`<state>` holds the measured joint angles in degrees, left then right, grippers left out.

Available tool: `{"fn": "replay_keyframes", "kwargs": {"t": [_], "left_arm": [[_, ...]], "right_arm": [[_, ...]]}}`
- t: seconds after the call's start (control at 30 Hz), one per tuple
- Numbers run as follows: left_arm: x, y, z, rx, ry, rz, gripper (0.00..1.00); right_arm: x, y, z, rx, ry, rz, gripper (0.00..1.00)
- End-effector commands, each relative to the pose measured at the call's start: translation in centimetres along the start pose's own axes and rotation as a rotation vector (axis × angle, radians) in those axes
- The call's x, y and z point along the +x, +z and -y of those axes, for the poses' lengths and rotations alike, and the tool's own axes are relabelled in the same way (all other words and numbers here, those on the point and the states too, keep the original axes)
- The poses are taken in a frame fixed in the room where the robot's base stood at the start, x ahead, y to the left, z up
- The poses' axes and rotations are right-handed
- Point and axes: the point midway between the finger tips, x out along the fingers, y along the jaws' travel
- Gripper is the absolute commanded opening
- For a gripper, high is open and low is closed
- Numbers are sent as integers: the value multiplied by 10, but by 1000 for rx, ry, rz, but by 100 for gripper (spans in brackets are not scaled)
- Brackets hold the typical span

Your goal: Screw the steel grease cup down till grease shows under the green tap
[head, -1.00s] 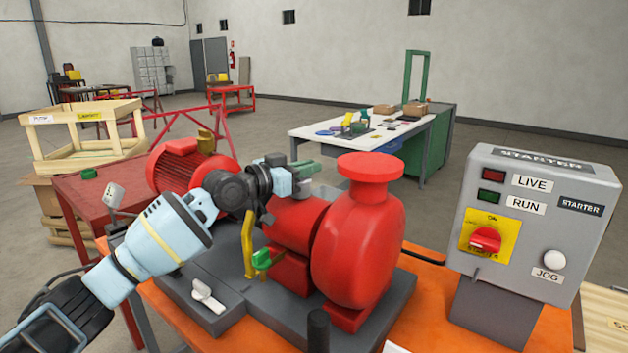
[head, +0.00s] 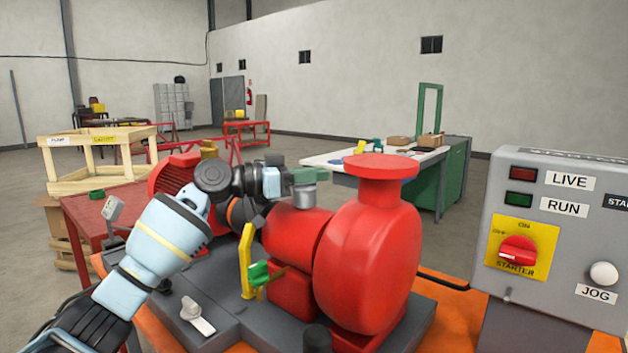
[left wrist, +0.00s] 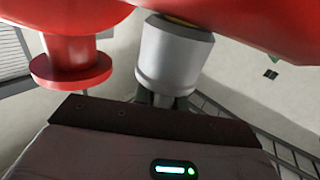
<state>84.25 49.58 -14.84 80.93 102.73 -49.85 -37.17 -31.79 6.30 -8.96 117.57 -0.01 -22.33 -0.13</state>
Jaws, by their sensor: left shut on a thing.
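The steel grease cup (head: 304,196) stands on top of the red pump's bearing housing, left of the big flange. My left gripper (head: 309,176) is shut on its top from the left. In the left wrist view, which looks upside down, the cup (left wrist: 174,58) is a pale grey cylinder against the red housing, with a thin yellow band where they meet. The gripper's fingertips (left wrist: 163,100) are at its other end. The green tap (head: 258,273) sits low on the near side, beside a yellow upright. I cannot make out any grease under it. My right gripper is not in view.
The red pump casing (head: 370,245) rises just right of the cup. The grey starter box (head: 556,245) stands at the right. A white lever-like part (head: 197,316) lies on the grey base. A red motor (head: 172,176) is behind my left arm.

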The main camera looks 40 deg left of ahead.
Motion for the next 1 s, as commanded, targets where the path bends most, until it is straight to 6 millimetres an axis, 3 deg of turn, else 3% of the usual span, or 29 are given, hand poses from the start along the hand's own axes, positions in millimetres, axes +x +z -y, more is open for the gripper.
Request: {"fn": "replay_keyframes", "kwargs": {"t": [0.47,0.5,0.67,1.0], "left_arm": [[0,-1,0,1,11,-1,0],[0,-1,0,1,11,-1,15],[0,-1,0,1,11,-1,35],[-4,1,0,-1,11,1,35]], "right_arm": [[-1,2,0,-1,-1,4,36],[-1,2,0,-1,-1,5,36],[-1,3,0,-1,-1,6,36],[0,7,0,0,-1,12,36]]}}
